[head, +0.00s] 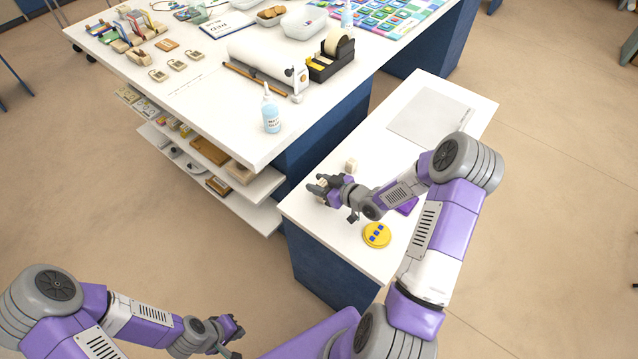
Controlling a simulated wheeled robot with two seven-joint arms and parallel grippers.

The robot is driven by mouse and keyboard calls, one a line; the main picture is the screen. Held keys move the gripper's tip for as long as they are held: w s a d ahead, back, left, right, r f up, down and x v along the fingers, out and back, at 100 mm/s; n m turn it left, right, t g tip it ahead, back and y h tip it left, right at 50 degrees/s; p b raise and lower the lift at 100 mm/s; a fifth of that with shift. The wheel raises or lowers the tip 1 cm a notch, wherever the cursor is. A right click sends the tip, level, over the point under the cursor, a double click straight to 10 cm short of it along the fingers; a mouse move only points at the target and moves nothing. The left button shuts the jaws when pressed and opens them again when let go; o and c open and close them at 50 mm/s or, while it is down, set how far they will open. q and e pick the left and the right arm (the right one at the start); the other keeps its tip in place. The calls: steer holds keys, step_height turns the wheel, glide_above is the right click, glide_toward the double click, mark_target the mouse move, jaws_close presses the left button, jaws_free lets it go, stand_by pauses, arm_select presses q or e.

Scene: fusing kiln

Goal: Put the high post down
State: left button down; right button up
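My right gripper (319,187) is over the near left end of the low white bench. A small pale piece, which looks like the high post (322,183), shows between its dark fingertips. Most of this piece is hidden by the fingers, and I cannot tell whether it touches the bench. Another small cream post (351,166) stands on the bench just beyond the gripper, apart from it. My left gripper (236,328) is low at the bottom of the view, over the floor and away from both benches. Its fingers are too small to tell open from shut.
A yellow disc with blue squares (377,235) lies on the low bench (300,210) near its front edge. A purple item is partly behind my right arm. A grey sheet (430,116) lies at the far end. The higher worktable (215,95) holds a blue bottle (270,112) near its corner.

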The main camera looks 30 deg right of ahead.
steer(key=o, duration=0.3)
steer(key=shift+r, duration=0.1)
steer(key=shift+r, duration=0.2)
steer(key=p+v, duration=0.3)
steer(key=v, duration=0.9)
